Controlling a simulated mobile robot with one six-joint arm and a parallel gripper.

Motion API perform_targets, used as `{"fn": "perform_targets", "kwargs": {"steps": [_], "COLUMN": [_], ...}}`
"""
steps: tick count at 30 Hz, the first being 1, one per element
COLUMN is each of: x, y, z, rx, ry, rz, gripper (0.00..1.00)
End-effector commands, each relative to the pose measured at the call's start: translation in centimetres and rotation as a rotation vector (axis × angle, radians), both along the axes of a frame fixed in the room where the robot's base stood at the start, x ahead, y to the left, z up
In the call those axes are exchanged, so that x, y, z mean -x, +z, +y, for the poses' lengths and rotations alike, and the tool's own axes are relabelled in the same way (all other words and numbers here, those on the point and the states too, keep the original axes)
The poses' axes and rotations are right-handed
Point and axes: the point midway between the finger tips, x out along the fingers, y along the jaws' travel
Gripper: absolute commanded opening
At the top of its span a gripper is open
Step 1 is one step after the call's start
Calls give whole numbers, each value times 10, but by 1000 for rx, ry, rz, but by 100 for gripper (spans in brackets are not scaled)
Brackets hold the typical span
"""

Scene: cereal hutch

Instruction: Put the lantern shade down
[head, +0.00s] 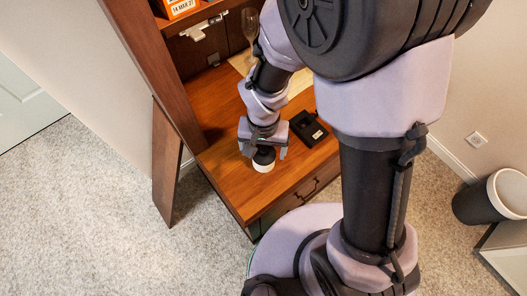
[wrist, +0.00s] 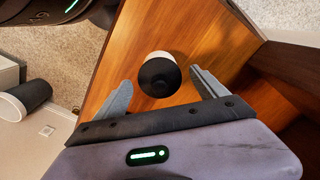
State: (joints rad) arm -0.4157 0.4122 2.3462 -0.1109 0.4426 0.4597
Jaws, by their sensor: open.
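The lantern shade appears to be the small round piece with a black top and white lower edge (head: 263,160) on the wooden hutch top, near its front edge. In the wrist view the same black and white piece (wrist: 159,76) lies between my two fingers, with gaps on both sides. My gripper (head: 264,152) is open around it in the head view, and its fingers (wrist: 160,88) do not touch it in the wrist view. The shade stands on the wood by itself. Its far side is hidden.
A black box or tray (head: 308,128) lies on the hutch top (head: 225,172) to the right of my gripper. A stemmed glass (head: 250,27) stands farther back. An orange date block (head: 180,7) sits on the upper shelf. A bin (head: 492,197) stands on the floor at right.

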Motion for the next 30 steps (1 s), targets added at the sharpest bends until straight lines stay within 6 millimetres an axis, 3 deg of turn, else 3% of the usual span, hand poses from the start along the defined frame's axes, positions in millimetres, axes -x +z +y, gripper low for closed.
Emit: {"fn": "perform_targets", "kwargs": {"steps": [1,6,13,15,17,20,21,24,27,30], "x": [-1,-1,0,-3,-5,-1,6,30,53,66], "y": [23,60,73,84,110,173,197,246,273,285], "z": [0,0,0,-4,-14,-40,-52,-74,-87,-91], "rx": [-2,-1,0,-13,-39,-103,-127,-179,-212,-225], "ry": [0,0,-1,-15,-42,-108,-132,-180,-209,-217], "rz": [-3,-1,0,-19,-61,-169,-219,-337,-430,-482], "gripper": [82,82,82,82,82,82,82,82,82,82]}}
